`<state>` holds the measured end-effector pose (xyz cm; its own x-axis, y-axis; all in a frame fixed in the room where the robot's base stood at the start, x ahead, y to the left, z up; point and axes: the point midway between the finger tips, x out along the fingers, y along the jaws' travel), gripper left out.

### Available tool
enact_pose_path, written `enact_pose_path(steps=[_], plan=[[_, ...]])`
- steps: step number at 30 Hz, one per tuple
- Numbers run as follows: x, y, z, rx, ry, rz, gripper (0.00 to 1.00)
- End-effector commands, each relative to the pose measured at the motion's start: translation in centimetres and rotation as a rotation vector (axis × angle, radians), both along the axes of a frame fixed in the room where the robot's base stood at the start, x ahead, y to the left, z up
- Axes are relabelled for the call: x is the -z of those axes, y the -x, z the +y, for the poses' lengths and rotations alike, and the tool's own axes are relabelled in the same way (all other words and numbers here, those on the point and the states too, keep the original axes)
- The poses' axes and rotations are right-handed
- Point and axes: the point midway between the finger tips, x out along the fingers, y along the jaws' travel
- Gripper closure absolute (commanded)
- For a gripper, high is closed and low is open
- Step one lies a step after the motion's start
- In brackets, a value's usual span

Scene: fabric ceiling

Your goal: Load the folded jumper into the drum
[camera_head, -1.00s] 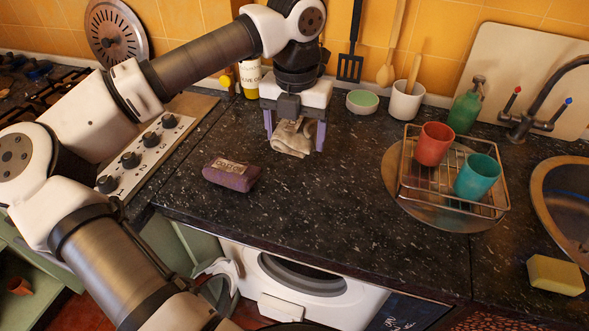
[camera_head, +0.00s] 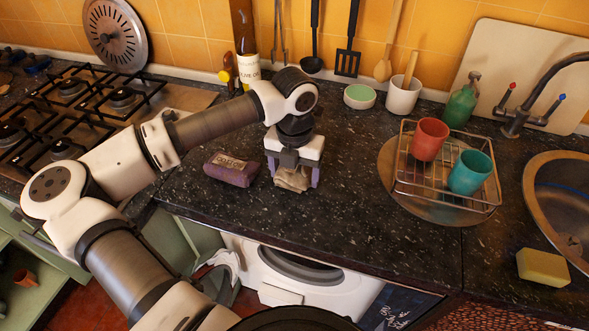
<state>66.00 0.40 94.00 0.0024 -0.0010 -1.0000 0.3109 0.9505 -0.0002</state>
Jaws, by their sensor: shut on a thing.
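The folded jumper (camera_head: 292,181) is a small beige bundle at the front part of the dark speckled counter. My gripper (camera_head: 293,178) points down over it, with one finger on each side, shut on it. Whether the jumper touches the counter or hangs just above it I cannot tell. The washing machine (camera_head: 330,297) is white and stands under the counter. Its drum opening (camera_head: 300,268) shows as a dark gap below the counter edge, its upper part hidden by the counter.
A purple labelled pouch (camera_head: 231,170) lies just left of my gripper. A wire rack with a red cup (camera_head: 430,139) and a teal cup (camera_head: 469,172) stands at the right on a round tray (camera_head: 400,203). The counter between is clear.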

Motion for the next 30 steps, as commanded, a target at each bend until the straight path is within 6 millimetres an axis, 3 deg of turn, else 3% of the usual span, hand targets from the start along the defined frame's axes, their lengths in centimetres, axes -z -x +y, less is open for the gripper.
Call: enact_pose_path(steps=[6,7,11,24,30], plan=[[0.5,0.0,0.0,0.000,-0.001,0.000,0.47],[0.3,0.0,0.0,0.000,-0.001,0.000,0.21],[0.2,0.0,0.0,0.000,0.000,0.000,0.04],[-0.5,-0.1,0.0,-0.001,-0.002,-0.002,0.03],[-4.4,-0.1,0.1,-0.002,-0.004,-0.004,0.03]])
